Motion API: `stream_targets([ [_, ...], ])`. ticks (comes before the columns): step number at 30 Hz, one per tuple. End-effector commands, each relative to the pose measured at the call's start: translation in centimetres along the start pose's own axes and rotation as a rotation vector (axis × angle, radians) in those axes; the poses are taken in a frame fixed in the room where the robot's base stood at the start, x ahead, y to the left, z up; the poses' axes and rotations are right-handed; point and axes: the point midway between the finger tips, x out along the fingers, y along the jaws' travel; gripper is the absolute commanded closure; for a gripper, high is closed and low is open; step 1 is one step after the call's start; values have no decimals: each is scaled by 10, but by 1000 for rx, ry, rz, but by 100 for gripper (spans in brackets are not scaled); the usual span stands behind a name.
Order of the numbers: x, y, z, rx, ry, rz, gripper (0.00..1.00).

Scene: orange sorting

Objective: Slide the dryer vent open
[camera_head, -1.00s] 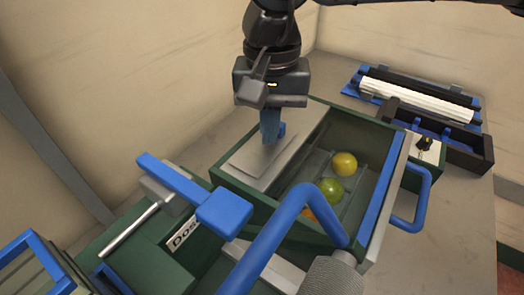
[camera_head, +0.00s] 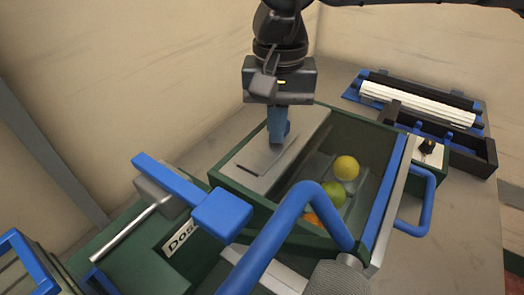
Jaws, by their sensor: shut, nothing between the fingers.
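The dryer vent appears to be the grey metal panel (camera_head: 250,176) on the left part of the green box top. A flat plate (camera_head: 258,157) lies on it, with a dark slot along its right side. My gripper (camera_head: 279,138) hangs over this panel with its blue fingers shut and pointing down. Its tips are at or just above the plate, by a small blue tab that merges with them in colour. I cannot tell whether they touch. The fingers hide part of the plate.
The green box's open right part holds a yellow fruit (camera_head: 346,168), a green fruit (camera_head: 332,193) and a partly hidden orange one (camera_head: 312,219). A blue pipe (camera_head: 270,240) and a blue lever (camera_head: 222,215) stand in front. A roller unit (camera_head: 420,100) is at the back right.

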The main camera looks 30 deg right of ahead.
Motion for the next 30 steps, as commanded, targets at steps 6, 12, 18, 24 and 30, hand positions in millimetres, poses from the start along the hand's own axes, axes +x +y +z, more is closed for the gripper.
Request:
stream_targets([
  [6,1,5,-9,1,0,0,100],
  [12,1,10,-16,1,-1,0,100],
  [18,1,14,-25,1,0,0,100],
  [24,0,19,-32,0,1,-1,100],
  [30,0,23,-40,2,0,-1,100],
])
